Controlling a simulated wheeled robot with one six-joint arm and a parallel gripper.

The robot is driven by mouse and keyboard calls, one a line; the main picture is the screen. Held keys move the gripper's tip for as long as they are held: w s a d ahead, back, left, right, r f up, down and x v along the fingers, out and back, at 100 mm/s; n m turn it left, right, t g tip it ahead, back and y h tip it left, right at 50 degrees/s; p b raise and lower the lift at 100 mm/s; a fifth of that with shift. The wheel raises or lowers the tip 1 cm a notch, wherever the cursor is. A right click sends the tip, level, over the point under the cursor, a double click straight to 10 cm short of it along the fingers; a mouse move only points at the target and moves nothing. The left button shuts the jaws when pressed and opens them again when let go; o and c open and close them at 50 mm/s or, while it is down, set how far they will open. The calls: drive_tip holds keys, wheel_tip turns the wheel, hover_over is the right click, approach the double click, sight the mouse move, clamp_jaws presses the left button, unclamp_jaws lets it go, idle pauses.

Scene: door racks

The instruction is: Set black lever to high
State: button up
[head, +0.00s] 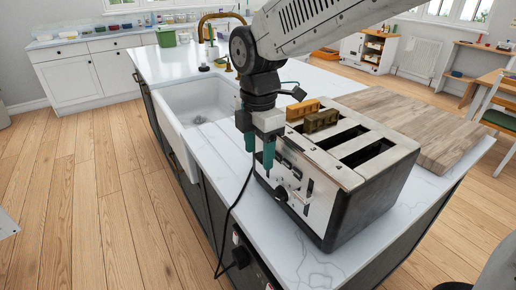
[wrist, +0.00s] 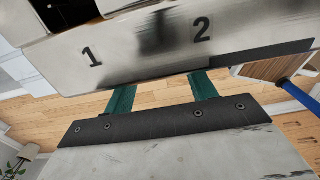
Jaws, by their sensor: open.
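A metal toaster (head: 345,190) with dark side panels stands on the white island counter. Its front end carries a round black knob (head: 281,194), a narrow dark vertical slot and a small dark part partly behind my gripper. I cannot tell clearly which of these is the black lever. My gripper (head: 258,160) has two teal fingers pointing down, set apart with nothing between them, just in front of the toaster's front end. In the wrist view, the open fingers (wrist: 161,92) face a shiny metal panel (wrist: 150,50) marked 1 and 2; no lever shows clearly there.
Two brown bread slices (head: 320,121) stick out of the toaster's slots. A wooden board (head: 425,120) lies behind the toaster. A white sink (head: 200,115) is to the left. A black cable hangs over the counter's front edge near my gripper.

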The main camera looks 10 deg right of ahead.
clamp_jaws()
drive_tip(key=shift+r, duration=1.35)
unclamp_jaws()
wheel_tip(320, 180, up, 8)
drive_tip(key=shift+f, duration=0.15)
